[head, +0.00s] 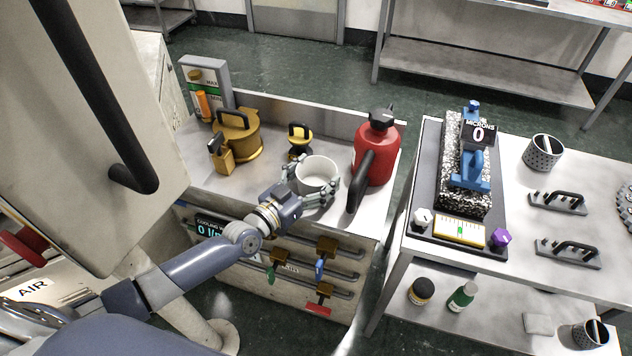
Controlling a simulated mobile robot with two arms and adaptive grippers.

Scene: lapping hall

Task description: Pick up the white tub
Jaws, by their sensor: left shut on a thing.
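The white tub (318,171) is a round, open-topped white container at the front of the metal bench on the left. My left gripper (314,190) reaches in from the left, with its fingers around the near part of the tub on both sides. It is shut on the tub. The tub looks upright. I cannot tell whether its base touches the bench top, as the fingers hide its lower part. My right gripper does not show.
A red jug (377,150) with a black handle stands close to the right of the tub. Brass vessels (238,135) and a small brass piece with a black handle (299,139) stand behind and left. A grey cabinet door (95,120) fills the left. Coloured valve handles (319,268) stick out below the bench.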

